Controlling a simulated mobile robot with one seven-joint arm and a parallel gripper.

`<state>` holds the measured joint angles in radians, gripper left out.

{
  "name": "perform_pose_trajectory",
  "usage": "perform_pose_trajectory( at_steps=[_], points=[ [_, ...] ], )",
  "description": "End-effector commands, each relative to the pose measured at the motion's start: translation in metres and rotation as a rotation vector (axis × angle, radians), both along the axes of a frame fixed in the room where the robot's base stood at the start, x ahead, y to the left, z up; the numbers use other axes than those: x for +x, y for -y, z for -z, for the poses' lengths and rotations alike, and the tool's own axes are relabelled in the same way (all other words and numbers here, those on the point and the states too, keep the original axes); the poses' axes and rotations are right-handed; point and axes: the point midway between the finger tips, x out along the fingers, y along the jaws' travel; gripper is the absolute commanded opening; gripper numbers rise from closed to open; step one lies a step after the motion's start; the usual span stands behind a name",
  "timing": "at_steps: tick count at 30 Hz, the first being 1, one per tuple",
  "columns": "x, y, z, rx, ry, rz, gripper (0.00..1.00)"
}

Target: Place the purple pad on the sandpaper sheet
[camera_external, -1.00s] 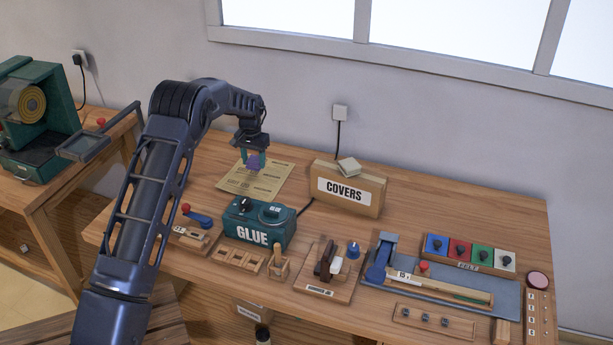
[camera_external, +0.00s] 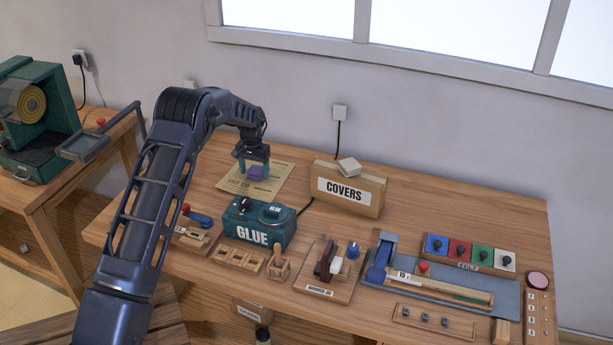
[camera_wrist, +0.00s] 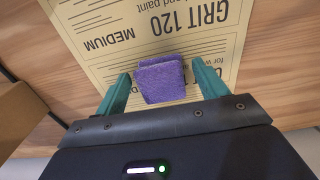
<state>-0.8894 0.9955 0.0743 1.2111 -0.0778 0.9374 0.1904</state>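The purple pad (camera_wrist: 162,80) sits between the two green fingers of my gripper (camera_wrist: 161,72) in the wrist view, with a narrow gap at each side. My gripper is open around it. The external view shows the pad (camera_external: 256,173) below my gripper (camera_external: 254,170), over the tan sandpaper sheet (camera_external: 235,184). The pad appears to rest on the sheet, but its underside is hidden. The printed sheet (camera_wrist: 100,60) lies flat on the wooden bench beneath pad and fingers.
A green GLUE box (camera_external: 258,224) stands in front of the sheet. Several trays and tools, including a blue fixture (camera_external: 445,286), fill the front and right of the bench.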

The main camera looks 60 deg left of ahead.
Motion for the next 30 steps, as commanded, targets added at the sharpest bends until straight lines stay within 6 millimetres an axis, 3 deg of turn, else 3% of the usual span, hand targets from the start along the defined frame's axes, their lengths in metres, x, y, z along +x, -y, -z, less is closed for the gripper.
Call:
perform_pose_trajectory(
  at_steps=[8, 24, 30],
  points=[
    [0.000, 0.000, -0.008, 0.001, 0.001, 0.000, 0.72],
    [0.000, 0.000, -0.100, 0.001, 0.001, 0.000, 0.72],
    [0.000, 0.000, -0.118, -0.001, -0.001, 0.000, 0.72]
  ],
)
